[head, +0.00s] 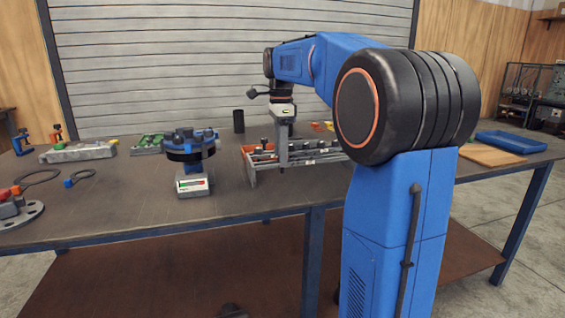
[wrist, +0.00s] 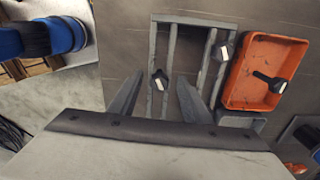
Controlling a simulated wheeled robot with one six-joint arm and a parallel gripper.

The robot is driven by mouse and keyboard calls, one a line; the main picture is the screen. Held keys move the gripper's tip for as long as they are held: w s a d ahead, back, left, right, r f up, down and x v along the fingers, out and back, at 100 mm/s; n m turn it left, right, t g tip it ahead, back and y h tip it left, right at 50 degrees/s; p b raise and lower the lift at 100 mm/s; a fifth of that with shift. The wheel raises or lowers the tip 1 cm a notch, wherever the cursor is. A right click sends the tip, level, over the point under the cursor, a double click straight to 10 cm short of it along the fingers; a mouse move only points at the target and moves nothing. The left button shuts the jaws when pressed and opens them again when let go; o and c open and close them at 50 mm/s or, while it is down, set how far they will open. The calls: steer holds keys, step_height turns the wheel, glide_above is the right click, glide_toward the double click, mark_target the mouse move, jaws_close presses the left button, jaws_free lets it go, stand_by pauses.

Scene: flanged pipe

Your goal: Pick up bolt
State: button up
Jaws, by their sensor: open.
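My gripper (wrist: 160,88) is open and points down over a grey slotted rack (wrist: 173,50). In the wrist view, a bolt (wrist: 158,79) with a dark head and pale end shows between the two fingers, which stand apart from it in the picture. Another bolt (wrist: 223,52) is at the rack's right rail. A third, dark bolt (wrist: 270,83) lies in an orange bin (wrist: 240,72). In the head view, my gripper (head: 283,164) is over the rack (head: 252,178), and the individual bolts are too small to tell apart.
A blue and black flanged part (head: 190,147) on a grey base stands left of the rack. A black cylinder (head: 239,121) stands behind. A blue tray (head: 510,141) is at the far right.

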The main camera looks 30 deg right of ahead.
steer(key=shift+f, duration=0.15)
jaws_close()
